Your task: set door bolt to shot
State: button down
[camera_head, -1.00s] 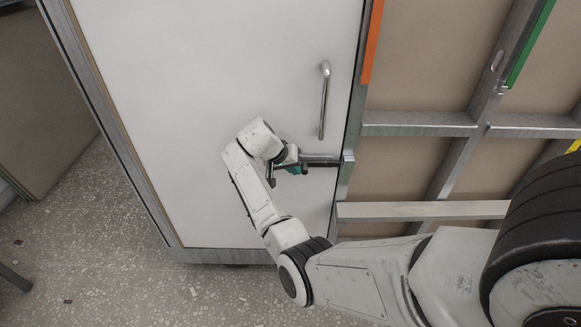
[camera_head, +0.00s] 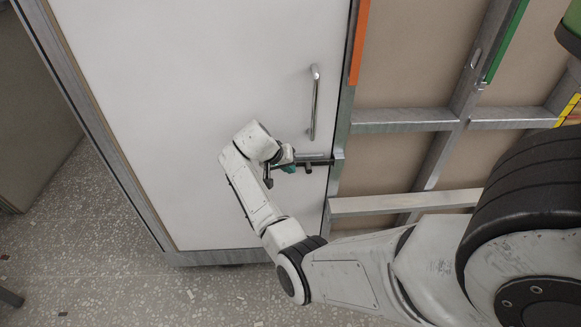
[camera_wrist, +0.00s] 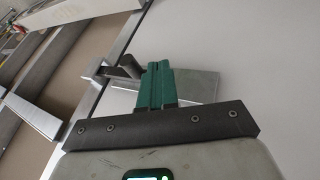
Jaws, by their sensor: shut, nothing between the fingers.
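The door bolt (camera_head: 318,161) is a grey metal bar lying level on the white door (camera_head: 200,90), below the pull handle, at the door's right edge. Its end reaches close to the metal keeper (camera_head: 338,158) on the frame; whether it is inside, I cannot tell. In the wrist view the bolt's plate (camera_wrist: 200,86) lies behind my fingers, and its dark knob (camera_wrist: 130,66) stands just left of the fingertips. My gripper (camera_head: 291,168), with teal fingers, is shut and empty at the bolt's left part. It also shows in the wrist view (camera_wrist: 158,68). Contact with the knob is unclear.
A vertical pull handle (camera_head: 314,102) is above the bolt. Right of the door is a metal frame with brown panels (camera_head: 400,85), an orange strip (camera_head: 359,42) and a green strip (camera_head: 507,42). Speckled floor (camera_head: 90,240) is open at lower left.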

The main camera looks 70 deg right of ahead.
jog(key=v, duration=1)
jog(key=shift+w+b, duration=0.3)
jog(key=shift+a, duration=0.1)
